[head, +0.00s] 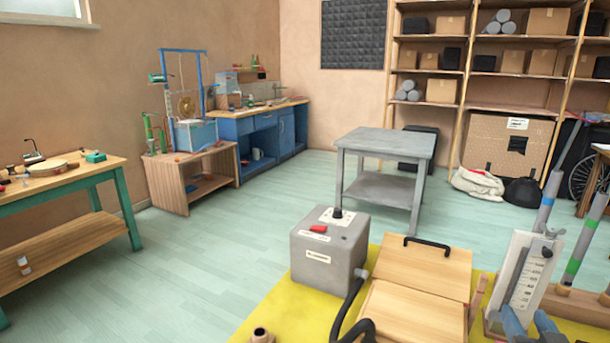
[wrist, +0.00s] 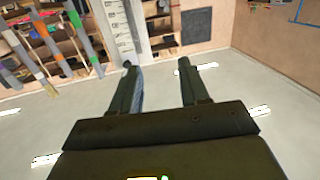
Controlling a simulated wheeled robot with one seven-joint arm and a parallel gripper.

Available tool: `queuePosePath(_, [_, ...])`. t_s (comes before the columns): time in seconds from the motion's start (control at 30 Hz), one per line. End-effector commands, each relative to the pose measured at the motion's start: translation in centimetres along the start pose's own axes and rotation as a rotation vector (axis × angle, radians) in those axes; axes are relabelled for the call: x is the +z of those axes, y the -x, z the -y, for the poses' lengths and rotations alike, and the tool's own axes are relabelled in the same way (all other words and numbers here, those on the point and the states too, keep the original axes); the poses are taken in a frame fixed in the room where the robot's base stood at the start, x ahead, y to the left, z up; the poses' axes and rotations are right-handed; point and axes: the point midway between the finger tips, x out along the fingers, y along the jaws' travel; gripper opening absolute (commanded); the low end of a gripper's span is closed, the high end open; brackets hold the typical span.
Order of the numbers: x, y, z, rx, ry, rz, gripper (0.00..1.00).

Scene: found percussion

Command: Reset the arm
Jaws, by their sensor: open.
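My gripper (wrist: 157,66) shows in the wrist view with its two dark fingers apart. Nothing is held between them. The wrist view appears upside down, with the pale ceiling and its light strips filling the lower part. Beyond the left finger stand a white scale plate (wrist: 118,28) and several coloured tubes (wrist: 48,40). I cannot make out my gripper for certain in the head view.
In the head view, a grey box (head: 328,252) and wooden boards (head: 425,270) sit on a yellow surface (head: 272,318). The white scale plate (head: 525,275) stands at right. A grey table (head: 385,142) stands behind. Open floor (head: 215,255) lies left of the yellow surface.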

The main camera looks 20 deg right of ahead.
Motion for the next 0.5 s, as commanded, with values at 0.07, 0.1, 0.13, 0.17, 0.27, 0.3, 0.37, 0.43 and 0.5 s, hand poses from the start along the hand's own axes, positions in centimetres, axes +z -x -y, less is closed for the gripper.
queuePosePath(0.07, [1.9,3.6,2.6,-0.078,0.009,0.03,0.45])
queuePosePath(0.1, [2.5,5.3,3.7,-0.114,0.015,0.039,0.45])
queuePosePath(0.13, [2.9,6.6,4.4,-0.14,0.019,0.046,0.45])
queuePosePath(0.17, [3.3,8.0,5.1,-0.167,0.022,0.053,0.45])
queuePosePath(0.27, [4.3,12.3,6.9,-0.253,0.032,0.076,0.45])
queuePosePath(0.3, [4.6,14.1,7.5,-0.286,0.036,0.086,0.45])
queuePosePath(0.37, [4.9,16.8,8.1,-0.336,0.041,0.1,0.45])
queuePosePath(0.43, [5.0,19.8,8.6,-0.392,0.049,0.115,0.45])
queuePosePath(0.5, [4.9,22.7,8.8,-0.447,0.054,0.131,0.45])
